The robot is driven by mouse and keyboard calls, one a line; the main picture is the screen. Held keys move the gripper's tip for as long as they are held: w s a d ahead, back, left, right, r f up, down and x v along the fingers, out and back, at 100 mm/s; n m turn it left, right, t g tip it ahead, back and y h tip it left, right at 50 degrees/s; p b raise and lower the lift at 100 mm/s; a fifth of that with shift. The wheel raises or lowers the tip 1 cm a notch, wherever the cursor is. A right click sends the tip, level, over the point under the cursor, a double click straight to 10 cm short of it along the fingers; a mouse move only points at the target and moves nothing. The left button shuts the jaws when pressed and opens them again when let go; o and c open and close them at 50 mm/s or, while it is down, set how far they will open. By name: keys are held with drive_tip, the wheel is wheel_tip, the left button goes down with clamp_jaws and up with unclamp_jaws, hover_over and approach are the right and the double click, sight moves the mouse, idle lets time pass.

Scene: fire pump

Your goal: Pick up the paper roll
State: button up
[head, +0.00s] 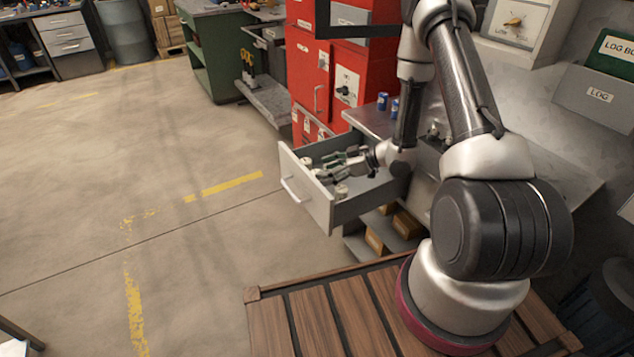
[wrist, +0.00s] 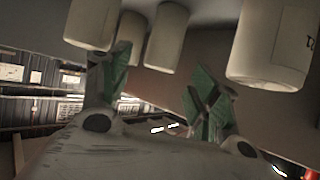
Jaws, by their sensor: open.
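Several white cylinders show in the wrist view, which appears upside down: a labelled one (wrist: 270,45) at the right, one (wrist: 92,20) at the left and two (wrist: 130,37) (wrist: 167,37) between. I cannot tell which is the paper roll. In the head view a small pale cylinder (head: 341,190) lies in the open grey drawer (head: 306,194), near its front. My gripper (head: 330,166) is over or inside this drawer, mostly hiding its contents. Its green-padded fingers (wrist: 162,78) are spread, with nothing clearly held between them.
A red cabinet (head: 305,70) stands behind the drawer, and two blue cans (head: 383,101) sit on the grey bench top. Drawer walls surround my gripper closely. Boxes (head: 375,238) lie on a shelf below. The floor (head: 150,200) at left is clear.

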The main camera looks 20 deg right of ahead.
drive_tip(key=shift+x, duration=1.15)
drive_tip(key=c, duration=1.1)
drive_tip(key=shift+r, duration=0.1)
wheel_tip(320, 180, up, 10)
drive_tip(key=shift+f, duration=0.1)
